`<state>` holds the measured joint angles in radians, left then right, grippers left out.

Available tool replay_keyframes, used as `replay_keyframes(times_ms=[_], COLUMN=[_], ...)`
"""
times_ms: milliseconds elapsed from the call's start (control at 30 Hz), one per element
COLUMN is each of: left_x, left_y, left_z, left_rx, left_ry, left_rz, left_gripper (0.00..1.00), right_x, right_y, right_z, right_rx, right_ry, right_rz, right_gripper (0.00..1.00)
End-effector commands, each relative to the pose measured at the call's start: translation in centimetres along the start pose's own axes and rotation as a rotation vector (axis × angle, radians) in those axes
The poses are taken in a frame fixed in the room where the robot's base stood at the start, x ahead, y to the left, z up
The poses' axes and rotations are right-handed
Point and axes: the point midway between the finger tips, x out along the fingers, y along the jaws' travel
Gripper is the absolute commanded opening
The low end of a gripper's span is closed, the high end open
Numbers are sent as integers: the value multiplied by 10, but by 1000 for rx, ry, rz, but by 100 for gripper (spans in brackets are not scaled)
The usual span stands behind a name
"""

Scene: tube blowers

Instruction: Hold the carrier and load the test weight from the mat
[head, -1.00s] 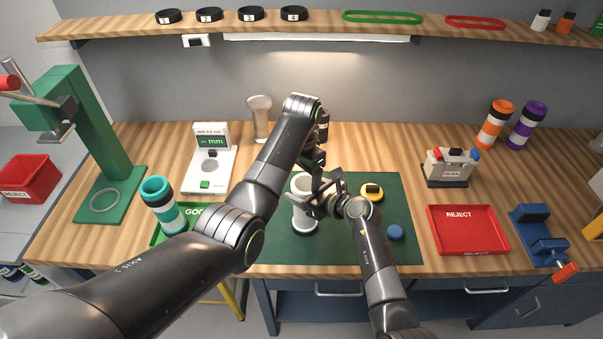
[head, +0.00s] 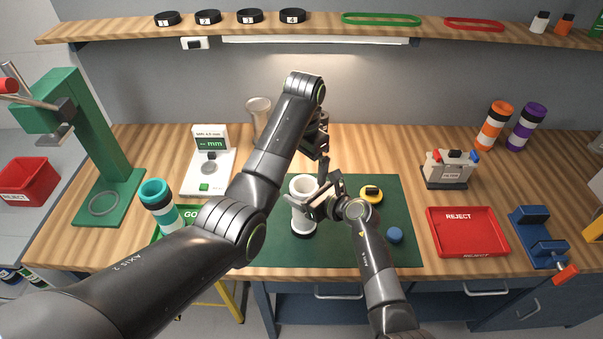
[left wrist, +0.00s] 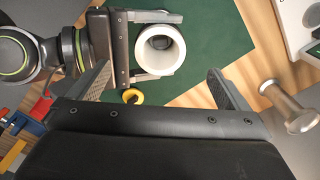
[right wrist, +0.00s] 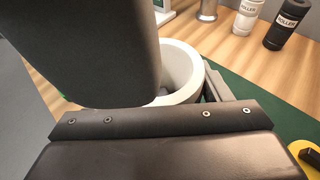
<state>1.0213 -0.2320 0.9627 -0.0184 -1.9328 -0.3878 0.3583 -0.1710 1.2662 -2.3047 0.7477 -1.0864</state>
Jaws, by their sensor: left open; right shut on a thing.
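The carrier, a white hollow tube (head: 303,218), stands upright on the green mat (head: 285,255). My right gripper (head: 318,205) is shut on its upper part from the right. Its open mouth shows in the left wrist view (left wrist: 176,58) and the right wrist view (right wrist: 194,88); its inside is dark and I cannot tell what is in it. My left gripper (head: 322,160) is open above and behind the carrier, with nothing between its fingers. On the mat lie a yellow disc with a black grip (head: 371,193) and a blue puck (head: 395,234). I cannot tell which is the test weight.
A metal flanged cup (head: 259,112) stands behind my left arm. A red reject tray (head: 468,232) is right of the mat.

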Motion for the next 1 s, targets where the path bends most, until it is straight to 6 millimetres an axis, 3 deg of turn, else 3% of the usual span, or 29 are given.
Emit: replay_keyframes(times_ms=[200, 567, 600, 700, 767, 1000], left_x=[-19, -19, -19, -19, -19, -19], left_y=[-2, -4, -4, -4, -4, -4], left_z=[1, 1, 1, 1, 1, 1], left_rx=[-3, -6, -6, -7, -7, -7], left_ry=[1, 0, 0, 0, 0, 0], left_rz=[-5, -8, -8, -8, -8, -9], left_gripper=[100, 100, 100, 100, 100, 100], right_x=[0, -1, -1, -1, -1, -1], right_y=[0, 0, 0, 0, 0, 0], right_z=[-1, 0, 0, 0, 0, 0], right_rx=[1, 0, 0, 0, 0, 0], right_ry=[1, -1, -1, -1, -1, -1], right_rz=[1, 0, 0, 0, 0, 0], right_gripper=[42, 42, 75, 88, 96, 96])
